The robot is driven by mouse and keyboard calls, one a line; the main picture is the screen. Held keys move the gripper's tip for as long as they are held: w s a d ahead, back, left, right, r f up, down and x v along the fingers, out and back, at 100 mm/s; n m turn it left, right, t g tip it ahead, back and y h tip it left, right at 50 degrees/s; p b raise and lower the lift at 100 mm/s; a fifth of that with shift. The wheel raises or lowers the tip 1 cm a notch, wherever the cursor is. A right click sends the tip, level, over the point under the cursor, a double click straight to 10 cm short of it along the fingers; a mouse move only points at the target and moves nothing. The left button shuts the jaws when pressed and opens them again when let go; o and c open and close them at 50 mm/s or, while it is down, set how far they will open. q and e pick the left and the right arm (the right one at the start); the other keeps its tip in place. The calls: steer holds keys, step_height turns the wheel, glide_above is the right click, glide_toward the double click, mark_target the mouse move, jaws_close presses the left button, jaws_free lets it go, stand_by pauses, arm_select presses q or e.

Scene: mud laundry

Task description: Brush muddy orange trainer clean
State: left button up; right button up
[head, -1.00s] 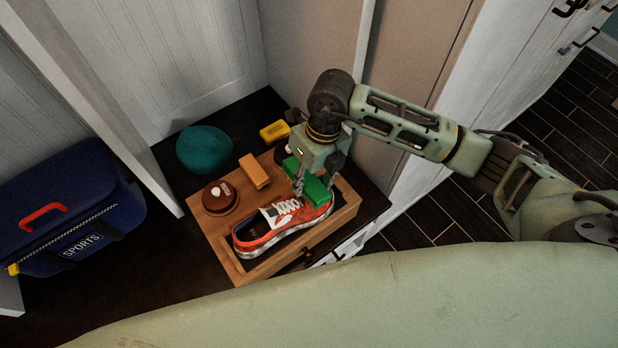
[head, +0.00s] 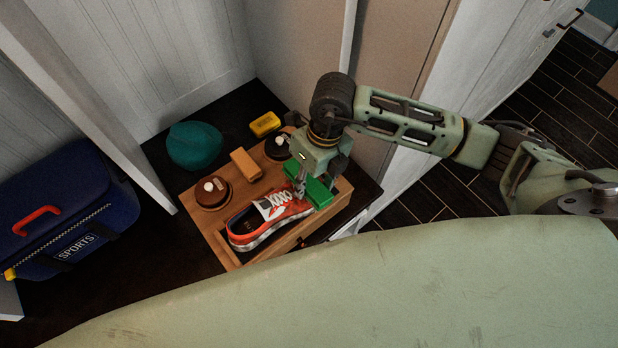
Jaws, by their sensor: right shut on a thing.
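The orange trainer (head: 250,226), with white laces and a pale sole, lies in the shallow wooden tray (head: 222,248). No mud can be made out on it at this size. My right gripper (head: 301,190) is over the toe end of the trainer. It is shut on a green block-like brush (head: 323,197), which sits beside the toe at the tray's right side. Whether the brush touches the trainer cannot be told, and its underside is hidden. My left gripper is out of view.
Two round brown tins or brushes (head: 212,191) (head: 276,149) and a tan block (head: 246,163) sit along the tray's back. A yellow block (head: 265,124), a teal cap (head: 194,146) and a blue sports bag (head: 62,215) lie around it. Wall panels stand behind.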

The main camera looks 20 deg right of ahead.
stand_by(0.4)
steer(key=shift+w, duration=0.1)
steer(key=shift+w+a+f+b, duration=0.1)
steer(key=shift+w+a+b, duration=0.15)
steer(key=shift+w, duration=0.2)
steer(key=shift+w+a+b, duration=0.2)
steer(key=shift+w+b, duration=0.05)
steer(key=shift+w, duration=0.3)
steer(key=shift+w+a+b, duration=0.2)
steer(key=shift+w, duration=0.35)
steer(key=shift+d, duration=0.1)
steer(key=shift+s+d+p, duration=0.2)
steer(key=shift+s+d, duration=0.1)
steer(key=shift+s, duration=0.55)
steer(key=shift+s+d+p, duration=0.2)
steer(key=shift+s+d, duration=0.05)
steer(key=shift+s, duration=0.6)
